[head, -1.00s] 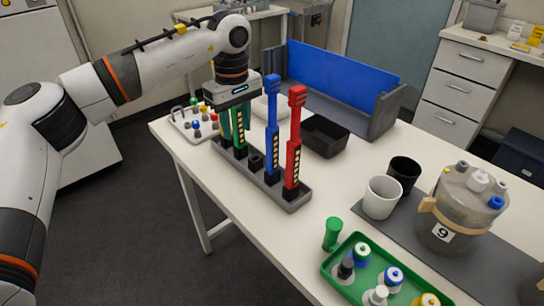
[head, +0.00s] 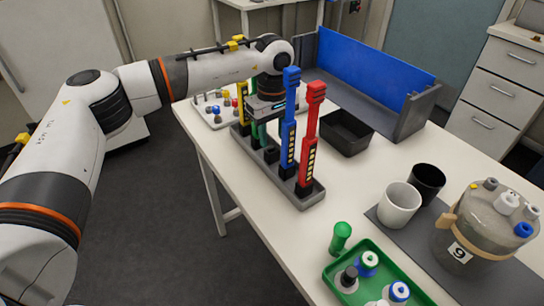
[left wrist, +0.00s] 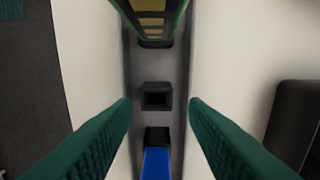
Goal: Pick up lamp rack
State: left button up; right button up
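The lamp rack (head: 306,203) is a long grey base on the white table, holding upright yellow (head: 243,102), green (head: 258,132), blue (head: 290,120) and red (head: 309,130) lamps. An empty socket lies between green and blue. My left gripper (head: 268,128) is low over the rack, between the green and blue lamps; its fingers are mostly hidden there. In the left wrist view its dark green fingers (left wrist: 160,104) are open, one towards each long side of the rack (left wrist: 156,66), with the empty socket (left wrist: 156,96) between them. Whether they touch it, I cannot tell. My right gripper is not in view.
A black bin (head: 347,132) stands close right of the rack, before a grey-and-blue open box (head: 375,68). A small tray (head: 213,118) with knobbed items is behind left. Cups (head: 399,205), a jar marked 9 (head: 484,228) and a green tray (head: 335,270) are front right.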

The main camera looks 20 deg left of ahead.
aim_at(272, 147)
pick_arm(q)
jog(key=shift+s+a+f+p, duration=0.1)
jog(key=shift+f+p, duration=0.1)
jog(key=shift+f, duration=1)
jog(key=shift+s+f+p, duration=0.1)
jog(key=shift+f+p, duration=0.05)
jog(key=shift+f, duration=1)
jog(key=c, duration=0.9)
jog(key=shift+w+r, duration=0.1)
grip_shut()
jog(key=shift+r, duration=0.1)
